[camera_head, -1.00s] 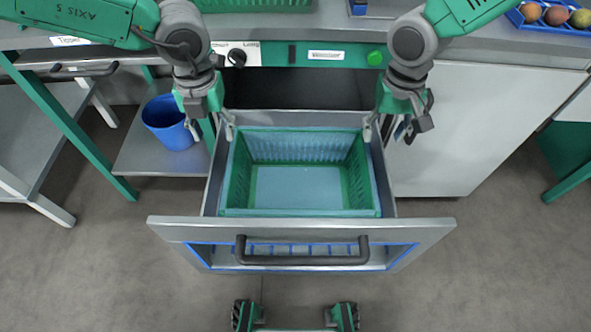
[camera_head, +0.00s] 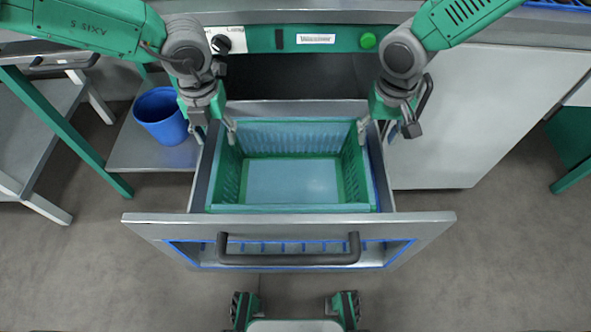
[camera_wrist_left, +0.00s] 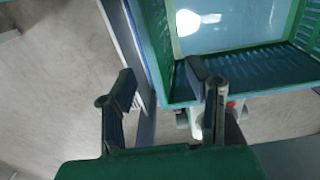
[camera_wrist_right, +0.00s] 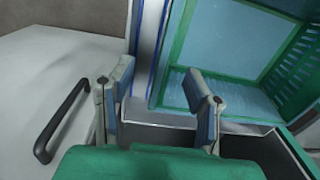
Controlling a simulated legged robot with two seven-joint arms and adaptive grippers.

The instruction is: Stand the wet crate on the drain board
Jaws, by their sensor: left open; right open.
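The green crate (camera_head: 290,208) sits upright and empty in the pulled-out drawer (camera_head: 420,225), with a pale blue wet-looking floor. My left gripper (camera_head: 216,129) is open at its left side near the back, one finger over the crate's inside and the other outside the wall. My right gripper (camera_head: 376,129) is open at the right side in the same way. The wrist views show the open fingers of the left (camera_wrist_left: 162,83) and right (camera_wrist_right: 158,82) grippers with nothing clamped between them. Contact with the rim cannot be told. I cannot make out a drain board.
The drawer's dark handle (camera_head: 288,258) faces me. A control panel (camera_head: 395,38) with a green button and black knob is behind. A blue bucket (camera_head: 161,116) stands on a low shelf at left. A pale cabinet front (camera_head: 480,120) is at right.

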